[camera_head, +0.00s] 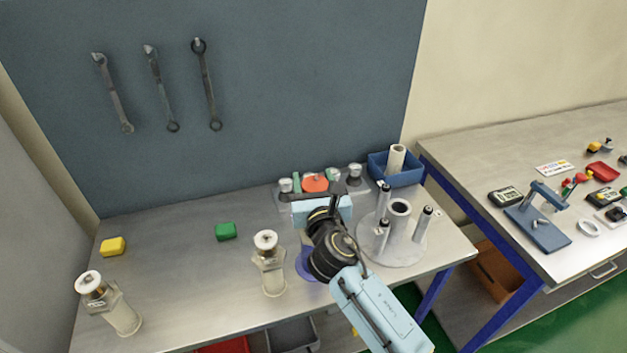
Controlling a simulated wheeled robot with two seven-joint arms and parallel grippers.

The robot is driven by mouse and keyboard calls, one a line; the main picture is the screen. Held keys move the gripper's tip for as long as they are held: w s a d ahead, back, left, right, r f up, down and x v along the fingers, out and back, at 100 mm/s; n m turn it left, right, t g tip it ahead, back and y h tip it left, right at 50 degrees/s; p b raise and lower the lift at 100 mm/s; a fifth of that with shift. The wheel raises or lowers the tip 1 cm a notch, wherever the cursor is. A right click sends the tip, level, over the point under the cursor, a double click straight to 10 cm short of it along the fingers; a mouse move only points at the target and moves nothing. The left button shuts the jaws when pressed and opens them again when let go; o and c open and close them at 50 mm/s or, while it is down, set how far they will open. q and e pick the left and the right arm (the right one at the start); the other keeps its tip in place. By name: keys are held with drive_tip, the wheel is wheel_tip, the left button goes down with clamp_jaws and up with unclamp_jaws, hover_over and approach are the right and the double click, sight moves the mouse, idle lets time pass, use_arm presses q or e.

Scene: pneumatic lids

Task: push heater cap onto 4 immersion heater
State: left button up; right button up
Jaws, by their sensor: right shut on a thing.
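My right gripper (330,193) reaches from the lower right over the workbench to the fixture at the back. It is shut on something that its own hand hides. A fixture (283,197) with several metal knobs stands just beyond the fingers. An orange-red disc (315,183) sits among the knobs, with green pieces beside it. I cannot tell whether the fingers touch them. Which part is the heater cap or the immersion heater is not clear. A pale cylinder with a metal top (269,270) stands left of my wrist; a similar one (106,303) stands far left. My left gripper is out of view.
A round grey stand (405,250) with upright cylinders is close right of my wrist. A blue bin (408,178) holds a white roll. A blue round thing (305,264) is partly under my wrist. Green (226,231) and yellow (112,246) blocks lie left, with bare bench between.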

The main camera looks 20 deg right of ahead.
drive_tip(key=shift+f+b, duration=2.75)
drive_tip(key=shift+f, duration=0.7)
drive_tip(key=o, duration=1)
drive_tip(key=shift+o, duration=0.2)
drive_tip(key=s+a, duration=0.1)
drive_tip(key=s, duration=1.2)
drive_tip(key=shift+s+a+b, duration=0.15)
drive_tip(key=shift+a+b, duration=0.1)
drive_tip(key=shift+b, duration=0.05)
